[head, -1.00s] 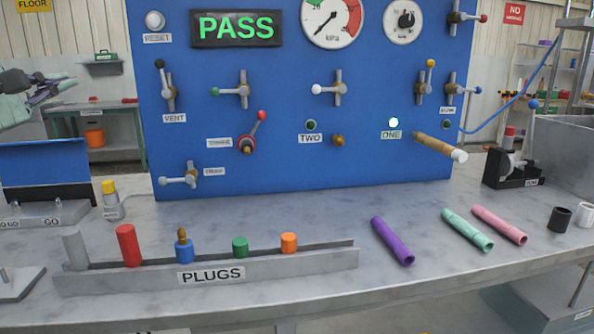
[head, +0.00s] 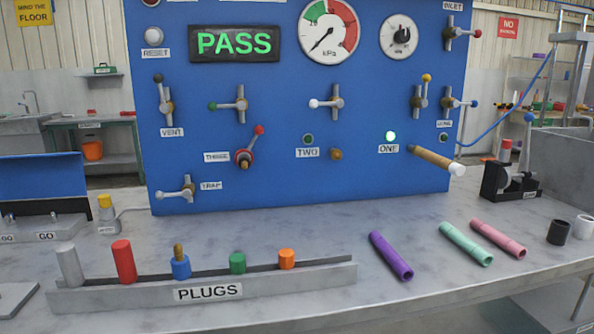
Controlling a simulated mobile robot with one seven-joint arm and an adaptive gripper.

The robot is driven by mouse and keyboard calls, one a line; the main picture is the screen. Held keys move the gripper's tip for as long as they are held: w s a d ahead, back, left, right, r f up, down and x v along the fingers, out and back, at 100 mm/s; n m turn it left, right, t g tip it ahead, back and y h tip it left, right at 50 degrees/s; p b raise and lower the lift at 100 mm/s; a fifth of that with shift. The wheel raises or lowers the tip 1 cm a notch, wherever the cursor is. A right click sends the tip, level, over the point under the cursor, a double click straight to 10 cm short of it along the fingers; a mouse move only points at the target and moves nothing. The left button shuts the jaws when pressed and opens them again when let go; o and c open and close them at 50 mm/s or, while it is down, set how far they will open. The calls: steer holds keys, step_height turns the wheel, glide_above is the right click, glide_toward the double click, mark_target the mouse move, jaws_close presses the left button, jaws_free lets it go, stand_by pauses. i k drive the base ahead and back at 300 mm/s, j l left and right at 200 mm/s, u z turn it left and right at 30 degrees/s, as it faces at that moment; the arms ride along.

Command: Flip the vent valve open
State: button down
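The vent valve (head: 164,102) is on the left side of the blue panel, above the label VENT (head: 172,132). Its lever has a black knob and points up, roughly in line with the grey valve body behind it. Nothing touches it. My gripper is not in view in the head picture.
The panel (head: 370,100) carries a PASS display (head: 234,43), gauges and several other levers. A plugs rack (head: 325,277) and purple, green and pink hoses (head: 390,255) lie on the bench. The space before the vent valve is clear.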

mark_target(165, 108)
steer(key=k+j+u, duration=0.15)
steer(key=j+u, duration=0.45)
steer(key=k+j+u, duration=0.1)
steer(key=j+u, duration=0.25)
steer(key=j, duration=0.15)
steer(key=i+l, duration=0.4)
